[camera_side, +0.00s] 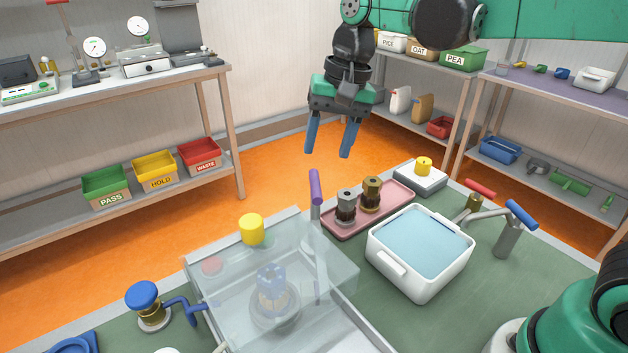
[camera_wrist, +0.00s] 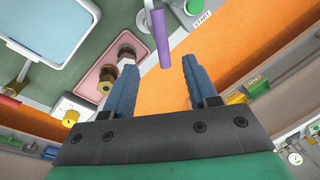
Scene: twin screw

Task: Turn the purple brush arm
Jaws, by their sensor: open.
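The purple brush arm (camera_side: 316,187) is a short purple handle on an upright grey post, standing at the back edge of the green table beside the clear cover. Its lower part shows through the clear cover. In the wrist view the purple brush arm (camera_wrist: 160,35) lies just beyond the gap between my fingers, not touched by them. My gripper (camera_side: 329,153) hangs above and behind the purple handle, with its blue fingers apart and pointing down. In the wrist view my gripper (camera_wrist: 158,74) is open and empty.
A clear cover (camera_side: 310,255) encloses a blue-topped part left of the arm. A pink tray (camera_side: 350,224) with two hex fittings and a white water tub (camera_side: 418,288) stand to the right. The air around my gripper is free.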

